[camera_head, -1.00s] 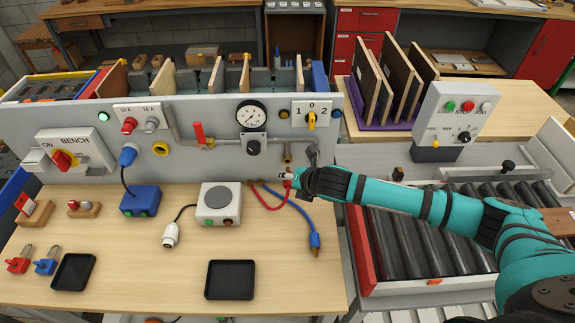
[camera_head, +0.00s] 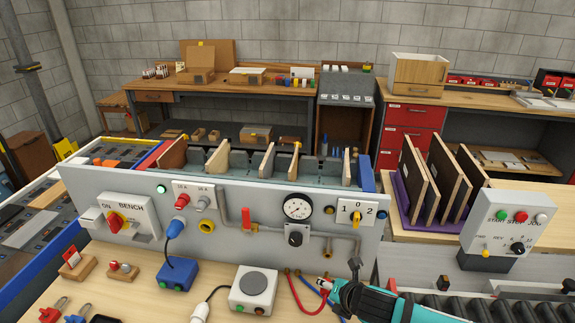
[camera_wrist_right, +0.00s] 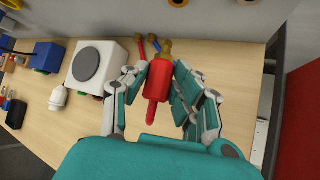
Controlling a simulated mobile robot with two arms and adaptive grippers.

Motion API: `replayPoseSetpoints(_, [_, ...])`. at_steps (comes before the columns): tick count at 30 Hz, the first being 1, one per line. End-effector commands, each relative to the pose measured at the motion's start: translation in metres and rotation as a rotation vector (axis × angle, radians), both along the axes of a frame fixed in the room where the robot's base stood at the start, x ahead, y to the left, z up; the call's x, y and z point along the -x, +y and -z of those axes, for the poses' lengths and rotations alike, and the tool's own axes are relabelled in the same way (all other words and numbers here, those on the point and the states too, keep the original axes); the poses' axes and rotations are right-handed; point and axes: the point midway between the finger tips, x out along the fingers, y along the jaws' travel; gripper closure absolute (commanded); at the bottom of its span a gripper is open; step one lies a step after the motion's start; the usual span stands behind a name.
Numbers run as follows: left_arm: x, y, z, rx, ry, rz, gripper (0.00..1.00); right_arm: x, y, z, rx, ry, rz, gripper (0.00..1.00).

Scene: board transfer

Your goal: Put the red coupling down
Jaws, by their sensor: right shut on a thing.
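The red coupling (camera_wrist_right: 157,80) is in my right gripper (camera_wrist_right: 160,70), between its fingers in the right wrist view, above the wooden bench top. Its brass end points to the top of that view and its red hose end points down. In the head view my right gripper (camera_head: 342,295) is at the lower edge, by the front of the grey panel, and the coupling (camera_head: 326,284) shows only as a small red part at its tip. The red hose (camera_head: 298,297) curves down from the bench beside it. My left gripper is out of both views.
A white box with a grey round top (camera_head: 254,289) stands left of the gripper. The grey panel (camera_head: 240,240) with gauge, valves and pipes rises behind. A blue hose (camera_head: 355,266) is close behind the gripper. Bare wood (camera_wrist_right: 230,70) shows right of it in the wrist view.

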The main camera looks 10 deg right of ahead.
Motion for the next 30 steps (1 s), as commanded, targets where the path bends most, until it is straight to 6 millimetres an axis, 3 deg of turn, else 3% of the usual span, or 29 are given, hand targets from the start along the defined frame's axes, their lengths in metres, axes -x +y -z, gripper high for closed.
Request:
replayPoseSetpoints(5, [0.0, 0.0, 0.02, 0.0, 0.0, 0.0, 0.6, 0.007, 0.01, -0.009, -0.012, -0.004, 0.031, 1.0])
replayPoseSetpoints(9, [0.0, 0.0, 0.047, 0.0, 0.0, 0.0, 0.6, 0.025, 0.013, -0.032, -0.02, -0.005, 0.097, 1.0])
replayPoseSetpoints(16, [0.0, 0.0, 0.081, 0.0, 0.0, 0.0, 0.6, 0.066, -0.005, -0.068, -0.015, -0.004, 0.213, 1.0])
replayPoseSetpoints(22, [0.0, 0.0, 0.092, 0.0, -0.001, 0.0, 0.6, 0.09, -0.02, -0.084, -0.006, -0.001, 0.272, 1.0])
replayPoseSetpoints(30, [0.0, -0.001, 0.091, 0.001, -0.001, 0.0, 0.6, 0.094, -0.023, -0.088, -0.004, 0.002, 0.281, 1.0])
